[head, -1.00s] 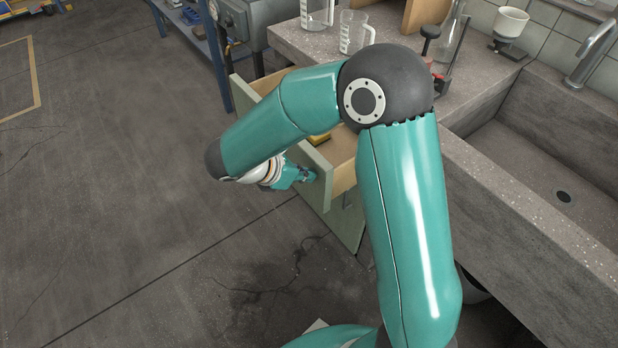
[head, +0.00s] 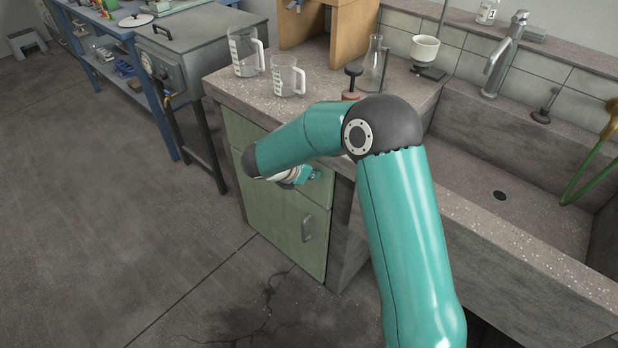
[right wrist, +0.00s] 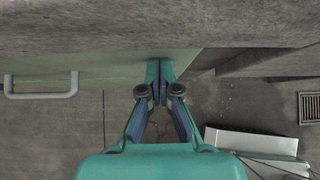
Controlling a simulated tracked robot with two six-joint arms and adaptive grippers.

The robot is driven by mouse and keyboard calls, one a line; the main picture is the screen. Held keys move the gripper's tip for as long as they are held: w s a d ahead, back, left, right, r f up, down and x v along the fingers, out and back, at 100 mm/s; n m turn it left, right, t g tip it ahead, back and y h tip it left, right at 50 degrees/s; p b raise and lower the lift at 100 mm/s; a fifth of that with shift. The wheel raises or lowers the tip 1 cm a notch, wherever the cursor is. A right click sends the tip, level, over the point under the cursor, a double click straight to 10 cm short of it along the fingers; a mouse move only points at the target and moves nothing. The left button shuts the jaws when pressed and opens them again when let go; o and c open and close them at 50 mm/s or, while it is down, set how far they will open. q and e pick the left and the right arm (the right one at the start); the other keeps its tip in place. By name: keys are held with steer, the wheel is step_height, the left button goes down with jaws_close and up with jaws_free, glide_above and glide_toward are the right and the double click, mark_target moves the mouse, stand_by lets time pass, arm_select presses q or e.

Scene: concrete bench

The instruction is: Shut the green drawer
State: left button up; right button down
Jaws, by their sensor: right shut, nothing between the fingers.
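The green drawer (head: 245,131) is in the cabinet under the concrete worktop. Its front now looks flush with the cabinet, with no open gap visible; my arm hides part of it. My right gripper (head: 313,177) is at the right part of the drawer front. In the right wrist view the shut, empty fingertips (right wrist: 158,78) are at the green front (right wrist: 105,67), apparently touching it. A pale bar handle (right wrist: 41,88) is to the left of the fingers there. My left gripper is not in view.
A green door (head: 285,225) with a handle is below the drawer. Measuring jugs (head: 246,55) and a glass flask (head: 374,68) stand on the worktop (head: 310,97). A sink (head: 480,180) is at the right. The floor (head: 120,190) at the left is clear.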

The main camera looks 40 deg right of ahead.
steer(key=shift+d+r, duration=0.2)
steer(key=shift+d, duration=0.25)
steer(key=shift+a, duration=0.15)
